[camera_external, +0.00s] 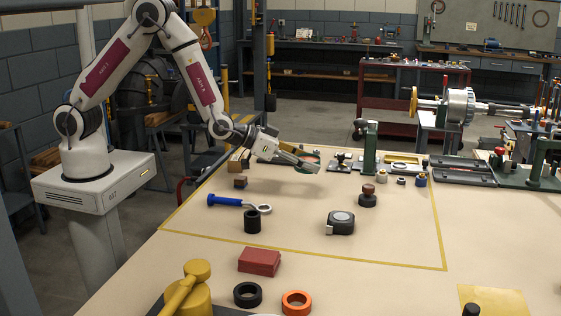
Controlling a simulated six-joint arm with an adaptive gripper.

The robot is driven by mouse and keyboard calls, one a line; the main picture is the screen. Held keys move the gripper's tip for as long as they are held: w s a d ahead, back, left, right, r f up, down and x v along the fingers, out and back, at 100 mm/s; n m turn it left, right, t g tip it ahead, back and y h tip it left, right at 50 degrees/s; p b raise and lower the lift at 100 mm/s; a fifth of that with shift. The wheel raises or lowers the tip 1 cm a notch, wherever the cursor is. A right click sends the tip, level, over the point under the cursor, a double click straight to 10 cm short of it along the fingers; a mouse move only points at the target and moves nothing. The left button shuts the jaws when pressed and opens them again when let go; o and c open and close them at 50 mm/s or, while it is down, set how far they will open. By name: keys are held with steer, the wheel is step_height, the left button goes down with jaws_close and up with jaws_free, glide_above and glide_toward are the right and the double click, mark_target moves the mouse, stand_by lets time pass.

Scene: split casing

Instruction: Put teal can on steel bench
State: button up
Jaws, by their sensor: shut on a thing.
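My gripper (308,163) is above the far part of the beige work table, tilted down to the right, with its shadow on the tabletop below. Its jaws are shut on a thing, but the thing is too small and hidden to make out. I cannot pick out a teal can with certainty.
On the table, a yellow outline (438,226) surrounds a blue-handled wrench (226,201), a black ring (252,222), a tape measure (341,222) and a brown-knobbed stamp (368,196). A green upright tool (370,147) stands right of my gripper. The table's right front is mostly clear.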

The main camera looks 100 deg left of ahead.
stand_by(0.3)
steer(key=s+d+m+h, duration=0.1)
steer(key=d, duration=1.1)
steer(key=s+d+m+h, duration=0.1)
steer(key=d+h, duration=0.1)
steer(key=d, duration=1)
steer(key=s+d+m+t+h, duration=0.1)
steer(key=d+m, duration=0.1)
steer(key=d, duration=1)
steer(key=shift+s+d+r, duration=0.1)
steer(key=shift+s+r, duration=0.25)
steer(key=s+d+n+y, duration=0.1)
steer(key=s+d, duration=0.8)
steer(key=s, duration=0.2)
steer(key=s+a+n+g+y, duration=0.1)
steer(key=s+a+n+y, duration=0.3)
steer(key=s+a, duration=0.3)
steer(key=shift+a+f+g+y, duration=0.2)
steer(key=shift+a+g+y, duration=0.15)
steer(key=shift+a, duration=0.25)
steer(key=shift+f, duration=0.1)
